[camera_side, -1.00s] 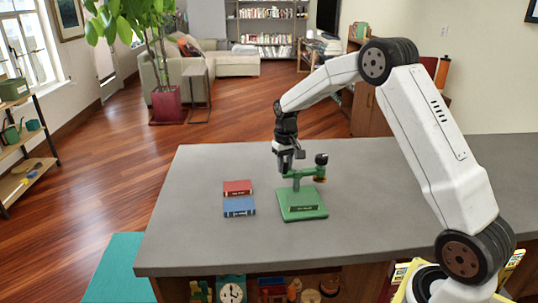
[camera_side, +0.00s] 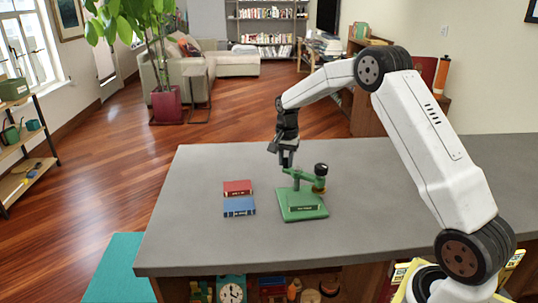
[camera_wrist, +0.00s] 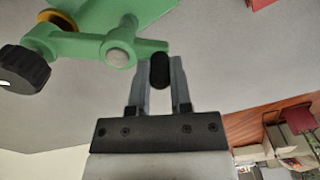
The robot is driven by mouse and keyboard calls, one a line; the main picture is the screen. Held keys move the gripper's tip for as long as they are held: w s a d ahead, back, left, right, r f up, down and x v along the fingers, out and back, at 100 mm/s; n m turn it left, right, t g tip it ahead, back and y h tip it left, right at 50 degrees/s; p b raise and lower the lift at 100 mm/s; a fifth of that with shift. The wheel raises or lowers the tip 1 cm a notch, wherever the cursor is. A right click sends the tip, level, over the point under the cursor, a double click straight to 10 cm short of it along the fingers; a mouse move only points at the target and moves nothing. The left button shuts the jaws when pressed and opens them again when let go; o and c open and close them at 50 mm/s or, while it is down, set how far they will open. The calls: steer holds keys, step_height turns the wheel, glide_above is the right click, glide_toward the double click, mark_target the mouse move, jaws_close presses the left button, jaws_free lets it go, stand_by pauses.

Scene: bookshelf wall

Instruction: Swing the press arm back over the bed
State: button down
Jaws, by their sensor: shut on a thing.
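The green press has a flat bed (camera_side: 302,212) on the grey counter. A post (camera_side: 296,184) rises from its back part and carries the green press arm (camera_side: 306,177). The arm's right end holds a black knob (camera_side: 321,169) above a brass-coloured disc (camera_side: 320,189), at the bed's back right edge. My gripper (camera_side: 285,163) is at the arm's other end, behind the post. In the wrist view my gripper (camera_wrist: 161,75) is shut on a black handle (camera_wrist: 160,72) at the end of the green arm (camera_wrist: 88,45). The knob (camera_wrist: 23,70) is at left there.
A red book (camera_side: 237,187) and a blue book (camera_side: 239,207) lie left of the press. The grey counter (camera_side: 400,205) is clear to the right. Its front edge is nearer the camera, with shelves of objects below.

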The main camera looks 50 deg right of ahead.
steer(key=shift+s+d+m, duration=0.15)
steer(key=shift+d+m, duration=0.4)
steer(key=shift+m, duration=1.1)
steer(key=shift+s+d+m, duration=0.1)
steer(key=shift+d+m, duration=0.4)
steer(key=shift+m, duration=1.1)
steer(key=shift+s+d+m, duration=0.15)
steer(key=shift+d+m, duration=0.4)
steer(key=shift+m, duration=1.1)
steer(key=c, duration=0.8)
jaws_free()
steer(key=shift+r, duration=0.1)
steer(key=shift+r, duration=3.85)
